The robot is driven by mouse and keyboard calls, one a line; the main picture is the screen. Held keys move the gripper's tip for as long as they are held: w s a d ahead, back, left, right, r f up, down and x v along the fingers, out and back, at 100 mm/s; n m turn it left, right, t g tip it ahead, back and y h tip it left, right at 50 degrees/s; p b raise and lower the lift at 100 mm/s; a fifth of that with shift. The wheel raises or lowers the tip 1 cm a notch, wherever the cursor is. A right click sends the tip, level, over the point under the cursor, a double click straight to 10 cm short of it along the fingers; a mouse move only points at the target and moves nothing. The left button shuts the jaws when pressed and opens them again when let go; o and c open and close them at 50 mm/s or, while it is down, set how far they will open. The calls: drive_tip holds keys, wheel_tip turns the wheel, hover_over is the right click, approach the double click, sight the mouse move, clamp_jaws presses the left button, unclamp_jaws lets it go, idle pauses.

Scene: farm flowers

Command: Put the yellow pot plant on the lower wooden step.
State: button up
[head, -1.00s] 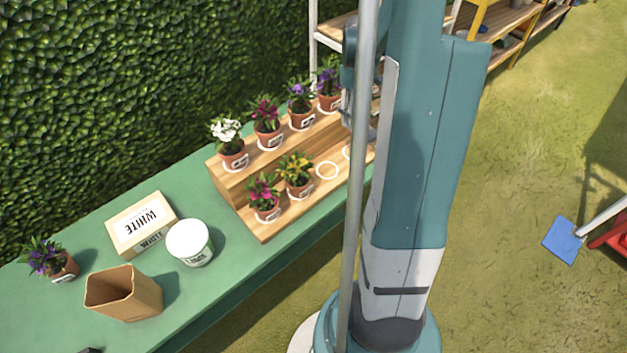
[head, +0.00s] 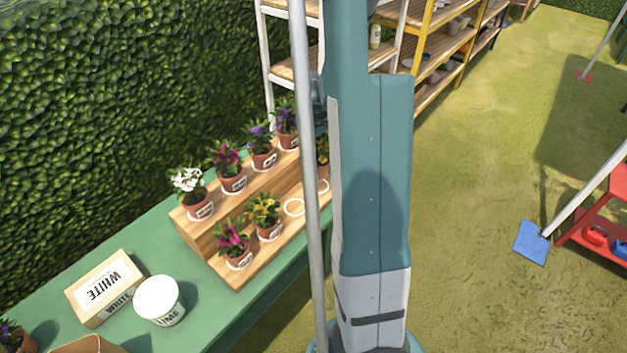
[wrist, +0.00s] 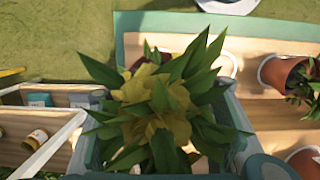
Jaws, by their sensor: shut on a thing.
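The held yellow pot plant (wrist: 155,115) fills the middle of the wrist view, its pot mostly hidden under leaves. My gripper (wrist: 165,135) is shut on it, with teal-grey fingers on both sides. In the head view a sliver of a yellow-flowered plant (head: 322,148) shows at the edge of my arm, over the step's far end; whether it touches is hidden. The lower wooden step (head: 250,262) carries a magenta plant (head: 234,243) and another yellow plant (head: 264,215). An empty white ring (head: 294,207) lies beside them, and another ring (head: 323,186) is partly hidden.
The upper step (head: 288,165) holds white, magenta and purple potted plants. A WHITE box (head: 104,288) and a white tub (head: 159,299) stand on the green table (head: 215,308). Shelves (head: 410,50) stand behind, and a hedge borders the left.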

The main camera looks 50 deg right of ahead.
drive_tip(key=shift+f, duration=1.45)
drive_tip(key=shift+f+b, duration=0.35)
drive_tip(key=shift+f, duration=1.55)
drive_tip(key=shift+f, duration=0.1)
drive_tip(key=o, duration=1.1)
drive_tip(key=r, duration=0.4)
drive_tip(key=w+r+p, duration=0.1)
drive_tip(key=r, duration=0.7)
drive_tip(key=shift+w, duration=0.4)
